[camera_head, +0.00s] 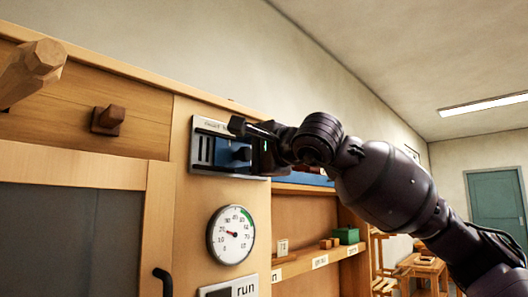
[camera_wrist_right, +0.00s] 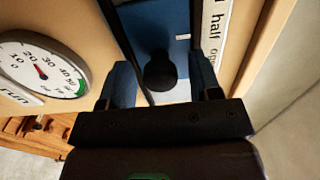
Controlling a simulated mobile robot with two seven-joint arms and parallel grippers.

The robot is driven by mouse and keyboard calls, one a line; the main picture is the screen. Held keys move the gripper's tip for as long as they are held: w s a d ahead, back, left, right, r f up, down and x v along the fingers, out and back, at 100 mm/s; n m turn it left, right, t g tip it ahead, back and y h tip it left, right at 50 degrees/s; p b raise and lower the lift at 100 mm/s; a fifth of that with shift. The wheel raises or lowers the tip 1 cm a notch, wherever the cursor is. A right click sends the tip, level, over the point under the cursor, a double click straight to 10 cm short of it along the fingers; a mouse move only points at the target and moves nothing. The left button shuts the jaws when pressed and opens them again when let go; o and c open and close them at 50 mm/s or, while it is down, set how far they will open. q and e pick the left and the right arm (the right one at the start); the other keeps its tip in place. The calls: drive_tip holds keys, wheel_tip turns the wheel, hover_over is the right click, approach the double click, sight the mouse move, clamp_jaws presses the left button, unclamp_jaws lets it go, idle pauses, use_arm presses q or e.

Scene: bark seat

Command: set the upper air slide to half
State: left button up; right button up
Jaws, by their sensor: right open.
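The upper air slide (camera_head: 201,150) is a pale plate with dark slots and a blue sliding part, high on the wooden panel. In the right wrist view its dark round knob (camera_wrist_right: 160,72) stands out from the blue slide (camera_wrist_right: 155,22). The label strip (camera_wrist_right: 215,32) beside it reads "half", with a partly cut-off word after it. A small white mark on the blue part lies near "half". My right gripper (camera_head: 252,148) is open, its fingers either side of the knob; I cannot tell whether they touch it. It hides part of the slide in the head view. My left gripper is out of view.
A round gauge (camera_head: 231,235) sits below the slide, above a "run" plate (camera_head: 240,290). A black handle (camera_head: 163,281) and a wooden knob (camera_head: 107,120) stick out at left. A shelf (camera_head: 300,262) with small blocks and a green box (camera_head: 346,236) is at right.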

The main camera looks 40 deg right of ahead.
drive_tip(key=s, duration=0.2)
drive_tip(key=shift+s+d+f+b, duration=0.15)
drive_tip(key=shift+s+d+b, duration=0.05)
drive_tip(key=shift+s+b, duration=0.2)
drive_tip(key=shift+s+d+b, duration=0.1)
drive_tip(key=shift+s+b, duration=0.25)
drive_tip(key=shift+s, duration=0.15)
drive_tip(key=shift+s+b, duration=0.5)
drive_tip(key=shift+s, duration=0.25)
drive_tip(key=b, duration=0.3)
approach(249, 155)
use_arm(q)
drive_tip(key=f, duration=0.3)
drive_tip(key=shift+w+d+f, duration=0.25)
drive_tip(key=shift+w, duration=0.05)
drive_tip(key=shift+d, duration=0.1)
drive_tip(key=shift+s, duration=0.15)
